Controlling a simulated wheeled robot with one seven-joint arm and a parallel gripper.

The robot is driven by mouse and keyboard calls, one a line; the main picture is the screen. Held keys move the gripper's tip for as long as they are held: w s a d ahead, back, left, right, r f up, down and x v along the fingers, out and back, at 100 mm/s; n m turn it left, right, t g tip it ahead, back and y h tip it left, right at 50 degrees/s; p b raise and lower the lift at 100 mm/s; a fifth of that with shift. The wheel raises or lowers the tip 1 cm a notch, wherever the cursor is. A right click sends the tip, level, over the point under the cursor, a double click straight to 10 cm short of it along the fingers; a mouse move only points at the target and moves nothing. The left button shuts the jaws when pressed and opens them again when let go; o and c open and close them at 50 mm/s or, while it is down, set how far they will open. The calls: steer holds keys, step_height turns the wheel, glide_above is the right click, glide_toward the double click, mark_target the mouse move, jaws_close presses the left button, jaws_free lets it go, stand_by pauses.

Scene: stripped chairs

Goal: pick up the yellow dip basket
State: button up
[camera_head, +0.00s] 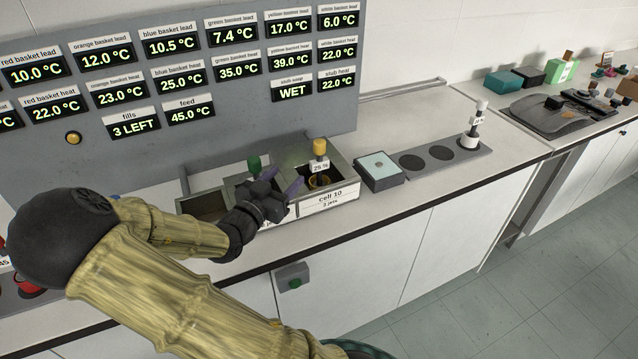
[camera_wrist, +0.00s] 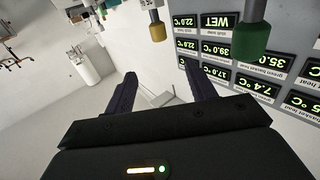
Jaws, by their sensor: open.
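The yellow dip basket stands upright in the right compartment of a grey tank (camera_head: 345,172) marked "cell 10". Its yellow knob (camera_head: 319,147) is on top, above a small white tag reading about 25 %. The wrist view shows a yellow knob (camera_wrist: 157,31) beyond the fingertips, near the top edge. My gripper (camera_head: 283,180) is open and empty, over the tank just left of the yellow basket and apart from its knob. In the wrist view both fingers (camera_wrist: 160,74) are spread with nothing between them. The gripper hides part of the tank's middle.
A green knob (camera_head: 254,163) stands just left of the yellow one, close behind my gripper. A display panel (camera_head: 200,140) rises behind the tank. A grey box with a teal top (camera_head: 380,168) and a holder (camera_head: 409,163) with round wells sit to the right.

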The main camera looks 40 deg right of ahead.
steer(key=p, duration=0.2)
glide_toward(316, 146)
steer(key=x, duration=0.5)
steer(key=shift+w+d+r, duration=0.1)
steer(key=shift+d+r, duration=0.05)
steer(key=shift+r, duration=0.05)
steer(key=shift+w+d+f, duration=0.15)
steer(key=shift+w+d, duration=0.1)
steer(key=shift+d, duration=0.3)
steer(key=shift+s, duration=0.1)
steer(key=shift+d+p, duration=0.25)
steer(key=shift+p, duration=0.1)
steer(key=shift+d+r, duration=0.2)
steer(key=shift+d, duration=0.15)
steer(key=p+x, duration=0.2)
steer(key=x, duration=0.2)
steer(key=shift+w+f, duration=0.15)
steer(key=shift+w, duration=0.1)
steer(key=shift+a, duration=0.1)
